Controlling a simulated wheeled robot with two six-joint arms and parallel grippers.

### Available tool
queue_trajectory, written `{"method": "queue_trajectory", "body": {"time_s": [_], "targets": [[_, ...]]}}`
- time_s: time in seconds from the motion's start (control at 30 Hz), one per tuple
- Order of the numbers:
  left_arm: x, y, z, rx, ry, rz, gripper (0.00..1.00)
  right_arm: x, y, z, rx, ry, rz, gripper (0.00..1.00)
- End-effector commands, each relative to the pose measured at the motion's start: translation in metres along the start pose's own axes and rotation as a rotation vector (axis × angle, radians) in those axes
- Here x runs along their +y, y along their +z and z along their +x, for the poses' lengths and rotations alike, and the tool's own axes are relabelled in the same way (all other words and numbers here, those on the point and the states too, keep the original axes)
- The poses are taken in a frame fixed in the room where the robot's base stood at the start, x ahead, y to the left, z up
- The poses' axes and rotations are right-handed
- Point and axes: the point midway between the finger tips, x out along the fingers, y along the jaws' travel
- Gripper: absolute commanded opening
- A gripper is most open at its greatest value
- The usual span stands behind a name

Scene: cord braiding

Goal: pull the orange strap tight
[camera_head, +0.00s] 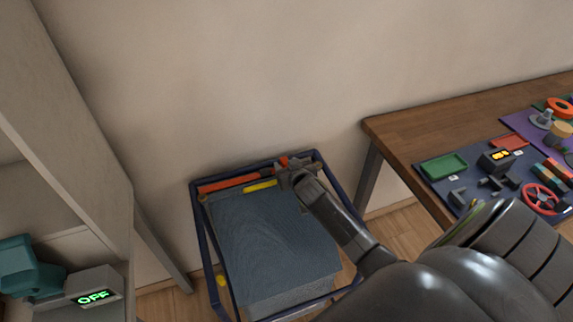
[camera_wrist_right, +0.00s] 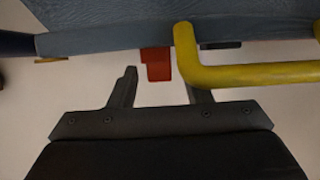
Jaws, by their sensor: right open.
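The orange strap (camera_head: 228,184) runs along the back edge of a dark blue framed cart (camera_head: 203,235). A short orange piece also shows beside my right gripper (camera_head: 284,168). In the right wrist view an orange-red tab (camera_wrist_right: 157,64) hangs from the edge of the blue-grey load (camera_wrist_right: 100,35). My right gripper (camera_wrist_right: 163,88) is open, and the tab lies just beyond and between its fingertips, with no visible grip on it. A yellow bar (camera_wrist_right: 255,75) crosses close to the right finger. My left gripper is not in view.
A short yellow piece (camera_head: 260,185) lies by the strap. A wooden table (camera_head: 430,125) with coloured parts stands at the right. A shelf at the left holds a box reading OFF (camera_head: 94,287) and a teal object (camera_head: 25,268). The wall is close behind the cart.

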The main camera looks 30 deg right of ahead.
Motion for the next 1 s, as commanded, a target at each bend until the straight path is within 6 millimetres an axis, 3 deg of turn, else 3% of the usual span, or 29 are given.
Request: {"method": "queue_trajectory", "body": {"time_s": [0.47,0.8,1.0], "targets": [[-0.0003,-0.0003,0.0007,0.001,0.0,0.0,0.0,0.0,-0.0002,0.0094,0.0,0.0,0.0,0.45],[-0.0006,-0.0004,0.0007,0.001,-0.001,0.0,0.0,-0.0002,0.0,0.0092,0.0,-0.001,0.0,0.0],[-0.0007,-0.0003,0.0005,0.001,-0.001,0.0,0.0,0.0003,0.0001,0.0091,0.0,-0.001,0.0,0.0]]}}
